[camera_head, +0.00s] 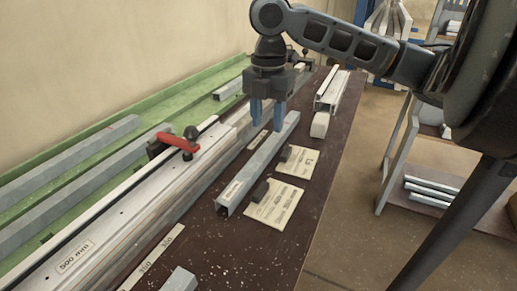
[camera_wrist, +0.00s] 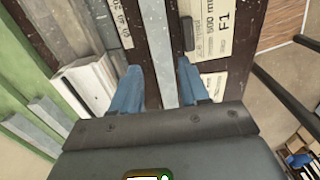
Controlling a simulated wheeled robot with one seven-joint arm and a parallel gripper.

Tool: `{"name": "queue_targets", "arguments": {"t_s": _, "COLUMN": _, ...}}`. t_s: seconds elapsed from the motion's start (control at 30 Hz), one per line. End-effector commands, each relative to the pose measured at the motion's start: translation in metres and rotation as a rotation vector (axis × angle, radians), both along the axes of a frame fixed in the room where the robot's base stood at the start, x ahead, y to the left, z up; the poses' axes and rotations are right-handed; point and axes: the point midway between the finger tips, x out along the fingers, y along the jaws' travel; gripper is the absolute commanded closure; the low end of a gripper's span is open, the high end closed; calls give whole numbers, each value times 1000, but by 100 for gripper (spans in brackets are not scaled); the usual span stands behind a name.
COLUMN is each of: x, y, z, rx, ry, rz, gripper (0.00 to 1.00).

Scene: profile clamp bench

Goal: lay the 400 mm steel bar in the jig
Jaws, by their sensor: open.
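A grey square steel bar (camera_head: 258,165) lies on the dark bench top, with a small label near its front end that I cannot read. I cannot tell its length. My gripper (camera_head: 267,118) is open, pointing down at the far part of this bar. In the wrist view the bar (camera_wrist: 158,50) runs between the two blue fingers (camera_wrist: 160,88), which are apart from each other. Whether they touch it is not clear. The long pale jig (camera_head: 125,212) lies to the left, with a red-handled clamp (camera_head: 178,142) and a "500 mm" label.
A green tray (camera_head: 75,143) with several grey bars stands along the wall. Paper cards (camera_head: 275,204) with dark blocks lie right of the bar. More profiles (camera_head: 331,90) lie at the bench's far end. Another bar end (camera_head: 180,280) shows at the front. A shelf stands on the right.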

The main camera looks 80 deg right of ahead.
Motion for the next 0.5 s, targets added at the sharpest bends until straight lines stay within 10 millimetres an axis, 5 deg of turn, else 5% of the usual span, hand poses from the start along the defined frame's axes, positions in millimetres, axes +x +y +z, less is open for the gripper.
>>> {"name": "queue_targets", "arguments": {"t_s": 0.5, "x": -2, "y": -2, "z": -62, "rx": 1, "ry": -3, "rz": 0, "gripper": 55}}
